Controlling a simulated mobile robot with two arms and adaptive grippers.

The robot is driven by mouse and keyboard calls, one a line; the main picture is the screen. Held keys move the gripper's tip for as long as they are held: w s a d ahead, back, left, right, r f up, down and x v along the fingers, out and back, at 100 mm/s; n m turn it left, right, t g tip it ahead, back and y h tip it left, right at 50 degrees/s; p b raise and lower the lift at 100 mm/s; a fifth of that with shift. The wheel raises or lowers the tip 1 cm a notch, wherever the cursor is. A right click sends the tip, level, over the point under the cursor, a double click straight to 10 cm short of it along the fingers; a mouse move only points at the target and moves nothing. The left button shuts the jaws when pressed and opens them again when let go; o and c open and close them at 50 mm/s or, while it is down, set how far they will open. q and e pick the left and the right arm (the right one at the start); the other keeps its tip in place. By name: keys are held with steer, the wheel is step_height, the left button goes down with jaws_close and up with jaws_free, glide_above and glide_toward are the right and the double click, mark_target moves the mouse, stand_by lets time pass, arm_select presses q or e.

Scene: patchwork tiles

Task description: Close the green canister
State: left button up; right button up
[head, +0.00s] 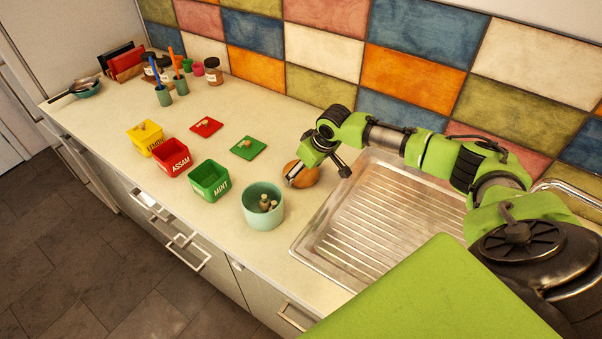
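The green canister (209,183), labelled MINT, stands open on the counter, its dark inside showing. A flat green square lid (248,147) with a small pale knob lies on the counter behind it and to its right. My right gripper (319,174) is right of the canister and the lid, above the counter by the sink's left edge. Its fingers look spread and hold nothing that I can see. A brown round thing (306,177) sits partly hidden behind the gripper. My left gripper is not in view.
A red ASSAM canister (173,158) stands open left of the green one; its red lid (206,127) lies behind. A yellow LEMON canister (145,137) has a knobbed lid. A teal pot (263,211) stands right of the green canister. A ribbed sink drainer (375,220) fills the right.

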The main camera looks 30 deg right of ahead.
steer(key=c, duration=0.5)
steer(key=shift+o, duration=0.2)
steer(key=shift+w+r+b, duration=0.1)
steer(key=shift+r+b, duration=0.4)
steer(key=s+a+r+b, duration=0.5)
steer(key=s+a+r, duration=0.2)
steer(key=s+r, duration=0.5)
steer(key=shift+s, duration=0.15)
